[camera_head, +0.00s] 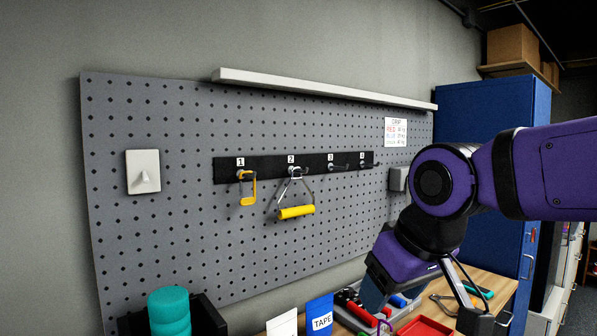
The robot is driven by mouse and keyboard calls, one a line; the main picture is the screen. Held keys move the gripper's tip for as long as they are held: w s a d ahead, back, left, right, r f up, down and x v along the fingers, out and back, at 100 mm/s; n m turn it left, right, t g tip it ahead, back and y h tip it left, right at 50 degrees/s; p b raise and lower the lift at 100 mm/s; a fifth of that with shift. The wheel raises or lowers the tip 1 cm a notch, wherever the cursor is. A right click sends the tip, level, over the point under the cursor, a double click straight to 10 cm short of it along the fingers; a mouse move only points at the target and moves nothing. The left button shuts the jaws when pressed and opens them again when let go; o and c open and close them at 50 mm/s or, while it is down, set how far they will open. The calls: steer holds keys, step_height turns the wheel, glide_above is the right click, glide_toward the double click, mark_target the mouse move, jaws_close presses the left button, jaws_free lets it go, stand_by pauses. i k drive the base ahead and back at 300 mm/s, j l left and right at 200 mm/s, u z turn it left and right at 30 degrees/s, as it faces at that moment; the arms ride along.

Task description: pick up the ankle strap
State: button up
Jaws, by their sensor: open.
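A yellow strap-like loop (247,189) hangs from hook 1 of the black hook rail on the pegboard; it looks like the ankle strap, though it is small in view. Beside it on hook 2 hangs a metal stirrup handle with a yellow grip (296,212). My gripper (424,308) is at the lower right, pointing down over the bench, well to the right of and below the strap. It is open and touches neither hanging item. Its fingertips are partly hard to make out.
The grey pegboard (170,240) fills the wall, with a white shelf (320,88) above the black rail (310,163). Hooks 3 and 4 look empty. Below are teal rollers (169,310), a blue TAPE box (320,316) and a cluttered wooden bench (490,284). A blue cabinet (490,108) stands right.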

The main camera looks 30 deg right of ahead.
mark_target(488, 294)
steer(key=k+j+z, duration=0.1)
steer(key=z, duration=0.45)
steer(key=i+z, duration=0.1)
steer(key=z, duration=1)
steer(key=k, duration=0.15)
steer(key=i+l+u, duration=0.2)
steer(key=l, duration=0.15)
steer(key=i+l+u, duration=0.15)
steer(key=i+l, duration=0.2)
steer(key=i+l+u, duration=0.15)
steer(key=i+l, duration=0.15)
steer(key=i+l+u, duration=0.1)
steer(key=i+l, duration=0.15)
steer(key=l, duration=0.25)
steer(key=i+l+u, duration=0.15)
steer(key=i+l, duration=0.15)
steer(key=i+l+u, duration=0.15)
steer(key=l, duration=0.45)
steer(key=i, duration=0.1)
